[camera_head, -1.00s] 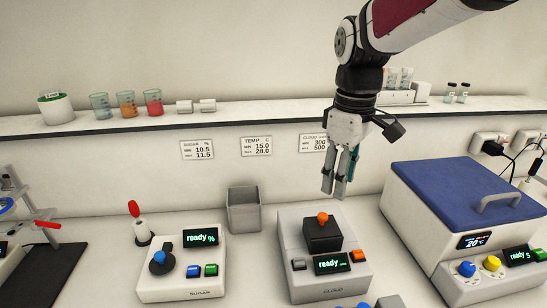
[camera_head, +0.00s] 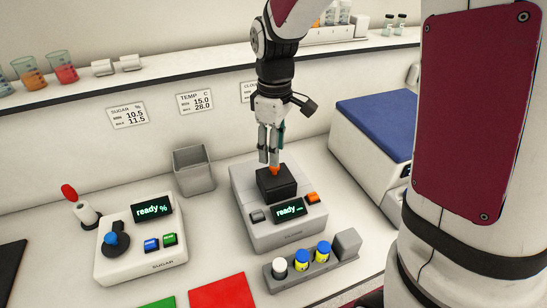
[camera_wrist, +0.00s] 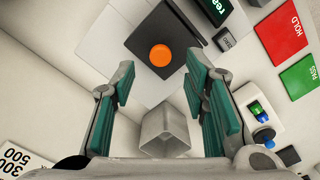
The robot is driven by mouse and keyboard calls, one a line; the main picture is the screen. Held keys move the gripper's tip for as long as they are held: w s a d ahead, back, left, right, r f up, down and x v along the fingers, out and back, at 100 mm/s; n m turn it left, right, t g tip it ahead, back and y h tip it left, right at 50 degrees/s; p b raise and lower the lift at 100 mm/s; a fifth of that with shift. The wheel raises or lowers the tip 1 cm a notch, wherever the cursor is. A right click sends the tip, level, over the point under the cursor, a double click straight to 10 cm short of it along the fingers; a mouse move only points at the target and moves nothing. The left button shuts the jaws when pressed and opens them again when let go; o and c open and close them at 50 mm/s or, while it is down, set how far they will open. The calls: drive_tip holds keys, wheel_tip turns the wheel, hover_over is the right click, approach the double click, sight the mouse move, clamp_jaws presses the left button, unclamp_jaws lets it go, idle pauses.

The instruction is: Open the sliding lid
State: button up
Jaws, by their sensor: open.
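A black square lid (camera_head: 277,187) with an orange knob (camera_head: 273,170) sits on the grey-white CLOUD instrument (camera_head: 252,222). My gripper (camera_head: 268,160) points straight down with its fingertips just above or beside the knob. In the wrist view my gripper (camera_wrist: 160,68) is open with nothing held. The orange knob (camera_wrist: 163,55) shows between the two teal finger pads, with the black lid (camera_wrist: 183,33) under it. I cannot tell whether the fingers touch the knob. The instrument's screen reads "ready".
A rack (camera_head: 312,266) with several capped vials stands in front of the instrument. A grey bin (camera_head: 193,172) stands behind left, and the SUGAR instrument (camera_head: 140,247) is at left. A blue-lidded box (camera_head: 376,128) is at right. Red (camera_head: 222,293) and green pads lie in front.

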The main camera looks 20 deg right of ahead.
sight(275, 177)
drive_tip(key=shift+f, duration=2.1)
clamp_jaws()
